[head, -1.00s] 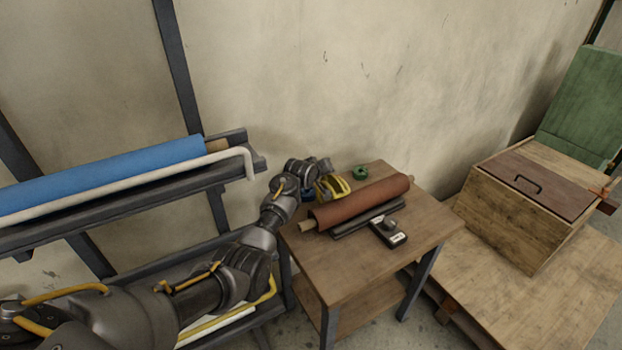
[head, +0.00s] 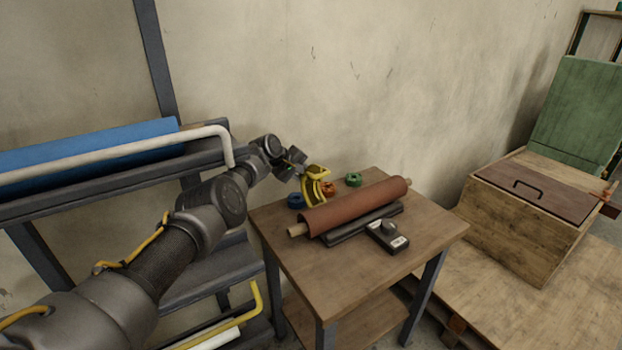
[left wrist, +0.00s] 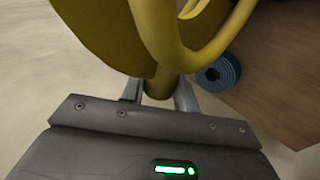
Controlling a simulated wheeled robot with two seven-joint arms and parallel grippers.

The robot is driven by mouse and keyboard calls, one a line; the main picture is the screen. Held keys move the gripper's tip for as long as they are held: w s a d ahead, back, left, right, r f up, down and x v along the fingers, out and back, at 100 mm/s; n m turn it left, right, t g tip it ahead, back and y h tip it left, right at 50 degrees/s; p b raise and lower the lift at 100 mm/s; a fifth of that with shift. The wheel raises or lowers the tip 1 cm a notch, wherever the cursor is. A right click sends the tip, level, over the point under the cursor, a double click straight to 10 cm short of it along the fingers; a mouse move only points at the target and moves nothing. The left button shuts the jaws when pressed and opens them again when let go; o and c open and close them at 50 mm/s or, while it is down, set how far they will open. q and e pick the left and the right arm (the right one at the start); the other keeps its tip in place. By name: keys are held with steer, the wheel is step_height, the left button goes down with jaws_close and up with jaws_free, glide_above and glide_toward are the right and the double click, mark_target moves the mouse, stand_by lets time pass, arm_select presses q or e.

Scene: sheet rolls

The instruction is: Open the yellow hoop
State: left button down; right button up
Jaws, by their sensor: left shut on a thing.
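The yellow hoop (head: 312,188) is above the far left part of the small table in the head view, behind the left end of the red-brown roll (head: 352,206). It shows as a curved band with a thinner bar. My left gripper (head: 297,170) comes in from the left and is shut on it. In the left wrist view the hoop (left wrist: 108,38) fills the top, with its stem between the fingers (left wrist: 160,92). I cannot tell whether the hoop is open or closed. My right gripper is not in view.
Blue (head: 296,201), orange (head: 328,189) and green (head: 353,179) rings stand at the table's back. A black device (head: 387,237) lies before the roll. A rack with a blue roll (head: 90,147) is at left, a wooden box (head: 525,215) at right. The table's front (head: 330,268) is clear.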

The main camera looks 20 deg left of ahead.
arm_select(q)
steer(key=shift+f, duration=0.1)
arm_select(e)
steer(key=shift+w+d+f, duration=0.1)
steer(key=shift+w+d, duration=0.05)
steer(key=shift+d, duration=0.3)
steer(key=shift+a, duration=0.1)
arm_select(q)
steer(key=c, duration=1.1)
jaws_free()
steer(key=shift+w, duration=0.1)
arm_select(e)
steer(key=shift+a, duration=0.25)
arm_select(q)
steer(key=shift+a, duration=0.1)
